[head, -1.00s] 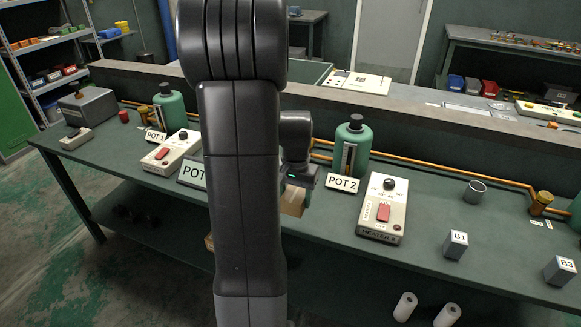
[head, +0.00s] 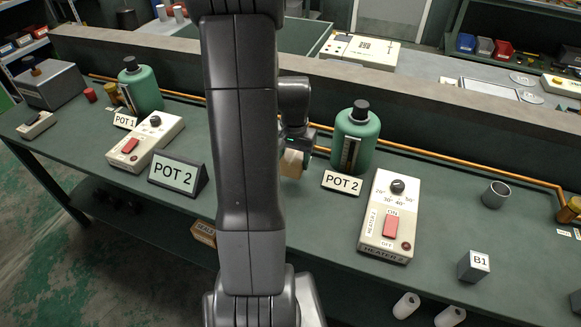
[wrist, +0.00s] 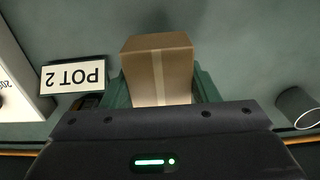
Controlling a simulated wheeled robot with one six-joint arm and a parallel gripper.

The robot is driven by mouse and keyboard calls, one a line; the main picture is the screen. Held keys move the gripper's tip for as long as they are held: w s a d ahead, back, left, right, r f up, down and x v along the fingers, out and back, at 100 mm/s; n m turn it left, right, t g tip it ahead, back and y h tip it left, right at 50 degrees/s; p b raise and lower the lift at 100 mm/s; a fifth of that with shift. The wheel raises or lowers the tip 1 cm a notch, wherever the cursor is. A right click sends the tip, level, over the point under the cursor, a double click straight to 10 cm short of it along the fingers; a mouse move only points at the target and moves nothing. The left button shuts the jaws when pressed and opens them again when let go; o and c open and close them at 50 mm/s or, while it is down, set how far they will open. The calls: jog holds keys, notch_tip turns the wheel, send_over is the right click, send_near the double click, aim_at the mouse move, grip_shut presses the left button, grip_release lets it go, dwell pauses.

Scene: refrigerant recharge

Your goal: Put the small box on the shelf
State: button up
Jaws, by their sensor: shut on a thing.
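A small brown cardboard box (head: 291,163) with a pale tape strip is at the end of my arm, above the bench top near the POT 2 label. In the wrist view the box (wrist: 157,70) sits between the green fingers. My gripper (wrist: 160,88) is shut on it. In the head view my gripper (head: 296,148) is partly hidden behind my arm. A lower shelf (head: 150,222) runs under the bench; most of it is dark or hidden. A second brown box (head: 203,232) shows there, beside my arm. A shelf rack (head: 22,42) stands at the far left.
Near my gripper are a green bottle (head: 356,142), the POT 2 label (head: 342,183) and a white heater (head: 389,217). A POT 2 sign (head: 177,177) stands left of my arm. White rolls (head: 406,305) lie low at the front right. The bench top (head: 325,235) is bare before the label.

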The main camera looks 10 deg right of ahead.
jog(key=shift+f, duration=2.75)
jog(key=shift+f, duration=0.15)
jog(key=o, duration=1)
jog(key=shift+o, duration=0.2)
